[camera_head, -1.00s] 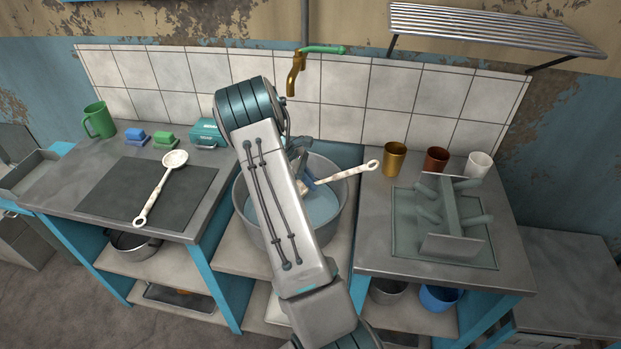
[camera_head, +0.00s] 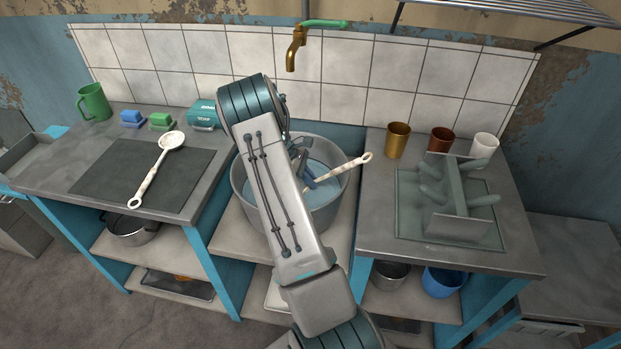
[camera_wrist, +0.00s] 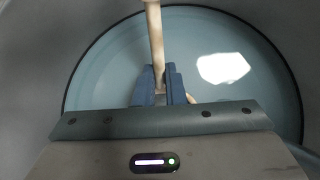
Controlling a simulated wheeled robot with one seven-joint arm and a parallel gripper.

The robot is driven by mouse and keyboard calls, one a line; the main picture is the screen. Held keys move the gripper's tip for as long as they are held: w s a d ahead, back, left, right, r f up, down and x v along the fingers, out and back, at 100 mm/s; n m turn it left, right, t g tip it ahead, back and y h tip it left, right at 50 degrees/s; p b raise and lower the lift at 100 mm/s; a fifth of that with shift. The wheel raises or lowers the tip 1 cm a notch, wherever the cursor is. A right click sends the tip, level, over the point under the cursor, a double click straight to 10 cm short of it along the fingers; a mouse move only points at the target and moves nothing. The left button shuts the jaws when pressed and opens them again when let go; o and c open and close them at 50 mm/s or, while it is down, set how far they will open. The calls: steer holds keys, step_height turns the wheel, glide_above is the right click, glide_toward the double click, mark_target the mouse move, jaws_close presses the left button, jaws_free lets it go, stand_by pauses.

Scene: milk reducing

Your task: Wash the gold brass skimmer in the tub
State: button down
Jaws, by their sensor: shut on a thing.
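My gripper (camera_head: 306,176) is down inside the round grey tub (camera_head: 240,190), mostly hidden behind my arm in the head view. Its blue fingers (camera_wrist: 160,88) are shut on the pale, cream-looking handle of a long utensil (camera_head: 340,172). The handle slants up to the right past the tub rim and ends in a ring. The utensil's head is hidden, so I cannot confirm that it is the brass skimmer. Bluish water (camera_wrist: 110,60) fills the bottom of the tub. A similar cream skimmer (camera_head: 170,141) lies on the dark mat at left.
A brass tap (camera_head: 296,48) is on the wall above the tub. Gold (camera_head: 397,140), brown (camera_head: 440,141) and white (camera_head: 484,147) cups stand on the right counter behind a drying rack (camera_head: 452,205). Green and blue sponges, a teal box and a green mug stand at left.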

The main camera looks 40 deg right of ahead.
steer(key=shift+s+d+f, duration=0.1)
steer(key=shift+s, duration=0.1)
stand_by(0.4)
steer(key=shift+s+d, duration=0.45)
steer(key=shift+w+a, duration=0.55)
steer(key=shift+w, duration=0.1)
steer(key=shift+r, duration=0.2)
step_height(320, 180, up, 13)
steer(key=p, duration=0.8)
stand_by(0.3)
steer(key=shift+f, duration=0.1)
stand_by(0.8)
